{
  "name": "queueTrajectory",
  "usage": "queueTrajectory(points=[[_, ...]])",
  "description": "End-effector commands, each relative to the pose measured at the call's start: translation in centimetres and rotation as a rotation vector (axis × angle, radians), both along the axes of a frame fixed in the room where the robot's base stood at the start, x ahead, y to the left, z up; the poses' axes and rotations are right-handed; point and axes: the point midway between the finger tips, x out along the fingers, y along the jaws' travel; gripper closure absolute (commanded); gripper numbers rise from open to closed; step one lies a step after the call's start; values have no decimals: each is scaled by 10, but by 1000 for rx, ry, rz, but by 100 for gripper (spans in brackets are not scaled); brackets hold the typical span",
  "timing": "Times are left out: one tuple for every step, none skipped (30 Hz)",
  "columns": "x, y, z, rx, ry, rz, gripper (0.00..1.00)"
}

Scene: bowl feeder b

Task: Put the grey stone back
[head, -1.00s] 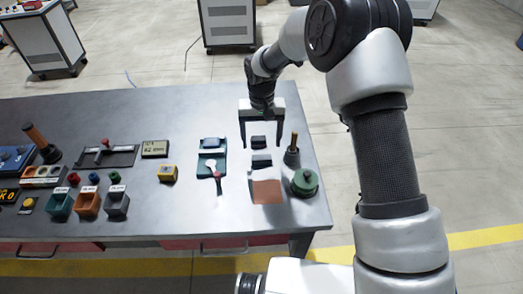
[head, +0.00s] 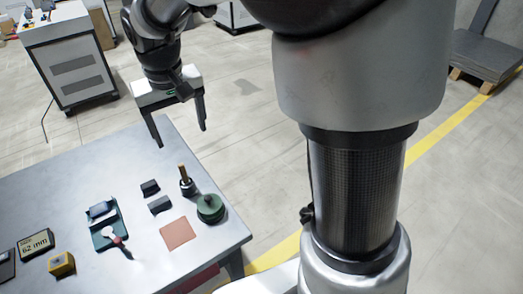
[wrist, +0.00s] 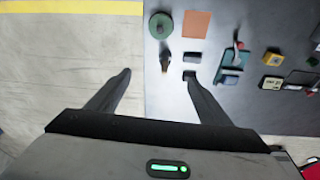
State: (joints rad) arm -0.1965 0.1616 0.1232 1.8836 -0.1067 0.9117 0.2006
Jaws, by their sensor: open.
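Two small dark grey blocks lie apart on the table: a far block (head: 150,187) and a near block (head: 159,205). I cannot tell which one is the grey stone. In the wrist view the near block (wrist: 192,59) lies beyond my fingertips, and the far block (wrist: 190,75) is beside the right fingertip. A teal holder (head: 105,234) with a blue-grey block (head: 100,210) on it lies to their left. My gripper (head: 181,137) is open and empty, raised at the table's far right corner. It also shows in the wrist view (wrist: 158,76).
A reddish-brown square (head: 178,233) lies in front of the blocks. A green round piece (head: 210,208) and a dark pot with a wooden handle (head: 187,186) stand close on the right. A yellow block (head: 61,264) and a display (head: 35,244) are at left.

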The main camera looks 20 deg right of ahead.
Motion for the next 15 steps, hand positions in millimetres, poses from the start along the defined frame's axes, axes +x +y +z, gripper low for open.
queueTrajectory(points=[[-19,-20,22,3,-38,-21,27],[-30,-31,31,5,-55,-31,27],[-45,-44,42,8,-79,-45,27],[-57,-54,49,11,-96,-55,27],[-70,-63,56,14,-113,-65,27],[-87,-74,62,17,-136,-78,27],[-99,-82,66,20,-153,-87,27],[-112,-89,69,24,-170,-99,27],[-127,-98,72,29,-191,-112,27],[-139,-103,72,33,-205,-120,27],[-149,-108,72,36,-218,-128,27],[-161,-113,72,41,-236,-136,27],[-169,-116,71,45,-246,-142,27],[-176,-119,70,48,-256,-148,27],[-184,-122,68,52,-269,-152,27]])
